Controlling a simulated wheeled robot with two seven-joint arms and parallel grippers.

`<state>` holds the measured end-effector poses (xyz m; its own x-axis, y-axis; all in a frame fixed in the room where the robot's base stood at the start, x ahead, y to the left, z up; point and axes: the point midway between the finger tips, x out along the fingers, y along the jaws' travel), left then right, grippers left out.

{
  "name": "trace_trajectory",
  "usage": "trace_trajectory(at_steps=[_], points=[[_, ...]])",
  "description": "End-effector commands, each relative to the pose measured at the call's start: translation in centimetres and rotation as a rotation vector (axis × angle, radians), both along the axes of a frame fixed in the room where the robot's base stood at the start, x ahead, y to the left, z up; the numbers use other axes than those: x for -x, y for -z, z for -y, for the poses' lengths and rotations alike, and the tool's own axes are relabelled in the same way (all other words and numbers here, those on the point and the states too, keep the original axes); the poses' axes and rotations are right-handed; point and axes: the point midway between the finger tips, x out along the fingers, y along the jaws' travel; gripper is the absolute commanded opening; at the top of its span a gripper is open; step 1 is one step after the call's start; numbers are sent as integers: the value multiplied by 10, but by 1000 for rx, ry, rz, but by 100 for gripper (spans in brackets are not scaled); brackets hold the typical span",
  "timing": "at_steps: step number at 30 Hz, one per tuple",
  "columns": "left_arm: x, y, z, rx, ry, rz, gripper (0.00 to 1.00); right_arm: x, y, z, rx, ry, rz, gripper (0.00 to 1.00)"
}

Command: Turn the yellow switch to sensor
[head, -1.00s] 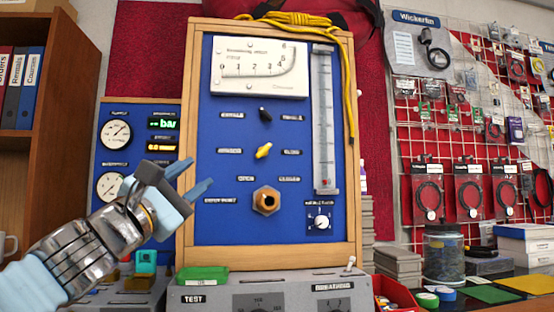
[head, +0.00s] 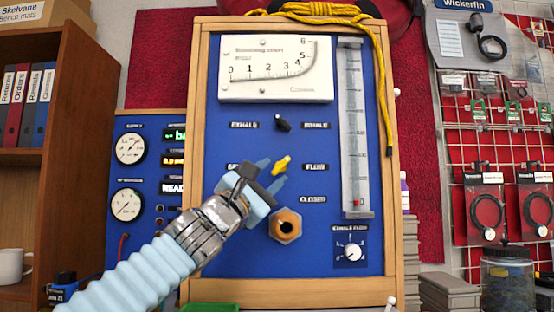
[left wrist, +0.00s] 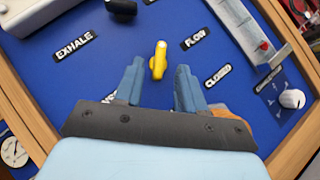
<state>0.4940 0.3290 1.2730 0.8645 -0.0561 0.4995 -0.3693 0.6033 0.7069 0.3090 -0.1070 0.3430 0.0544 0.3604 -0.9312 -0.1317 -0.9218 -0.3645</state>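The yellow switch (head: 282,165) is on the blue panel, below the black switch (head: 282,123). Its lever tilts up to the right in the head view. The label "FLOW" (head: 316,167) is right of it; the label on its left is mostly hidden by my gripper. My left gripper (head: 272,174) is open just in front of and to the lower left of the yellow switch. In the left wrist view, the yellow switch (left wrist: 159,60) shows between and beyond the two blue fingertips (left wrist: 160,72), with no contact visible. My right gripper is not in view.
A brass hex fitting (head: 285,226) sticks out below the yellow switch. A white dial (head: 352,250) is at the panel's lower right, under a clear flow tube (head: 354,130). The wooden frame (head: 195,80) edges the panel.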

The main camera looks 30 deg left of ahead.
Motion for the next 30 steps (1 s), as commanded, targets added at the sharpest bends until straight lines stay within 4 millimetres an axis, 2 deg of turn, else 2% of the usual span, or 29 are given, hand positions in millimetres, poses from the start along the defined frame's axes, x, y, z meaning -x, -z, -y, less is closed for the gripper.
trace_trajectory(at_steps=[1, 6, 16, 17, 24, 30], points=[[-8, -8, 1, 1, 1, -1, 39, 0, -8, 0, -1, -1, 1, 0], [-24, -15, 2, 0, 0, 0, 39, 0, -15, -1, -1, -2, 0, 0], [-28, -16, 2, -1, 0, 0, 39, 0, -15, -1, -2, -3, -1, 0], [-27, -16, 2, -1, 0, 0, 38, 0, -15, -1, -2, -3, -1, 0], [-27, -16, 2, -1, 0, 1, 1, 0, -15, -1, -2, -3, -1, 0], [-27, -15, 2, 1, 1, 1, 0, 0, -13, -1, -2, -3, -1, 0]])
